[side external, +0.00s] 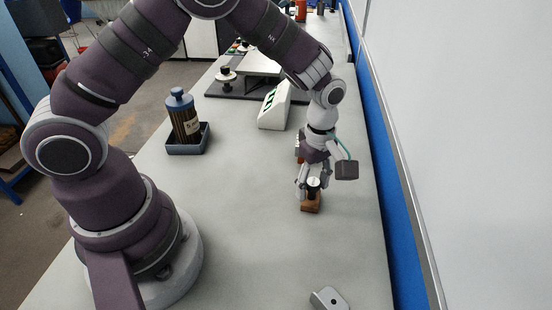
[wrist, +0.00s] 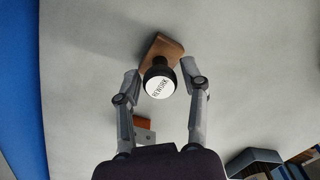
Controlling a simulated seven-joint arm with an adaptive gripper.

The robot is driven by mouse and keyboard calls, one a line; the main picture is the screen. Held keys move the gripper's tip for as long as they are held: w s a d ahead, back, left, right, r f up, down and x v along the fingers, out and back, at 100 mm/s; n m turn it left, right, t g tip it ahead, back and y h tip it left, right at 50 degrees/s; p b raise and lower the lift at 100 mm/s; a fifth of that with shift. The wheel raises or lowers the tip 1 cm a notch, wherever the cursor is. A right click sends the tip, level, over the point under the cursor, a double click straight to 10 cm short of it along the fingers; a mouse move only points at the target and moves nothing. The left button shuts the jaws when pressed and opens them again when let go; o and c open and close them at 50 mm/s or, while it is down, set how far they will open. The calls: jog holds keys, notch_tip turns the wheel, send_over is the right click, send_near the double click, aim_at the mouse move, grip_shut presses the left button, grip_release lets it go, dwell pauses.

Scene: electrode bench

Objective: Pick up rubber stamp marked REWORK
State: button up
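The rubber stamp marked REWORK (wrist: 159,87) stands upright on the bench, with a wooden base, a black handle and a white top label. In the side external view the stamp (side external: 311,204) is below my gripper (side external: 307,190). In the wrist view my gripper (wrist: 163,84) has its fingers on either side of the black handle, with the left fingertip very close to it. A small gap shows on the right, so the fingers look open around the handle. Whether either fingertip touches the handle is hard to tell.
A blue-capped bottle (side external: 184,117) stands in a dark tray (side external: 188,148) at left. A white wedge-shaped box with green marks (side external: 274,107) is behind the gripper. A grey metal piece (side external: 329,298) lies at the front edge. The white wall (side external: 460,150) is at right.

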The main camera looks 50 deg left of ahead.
grip_shut()
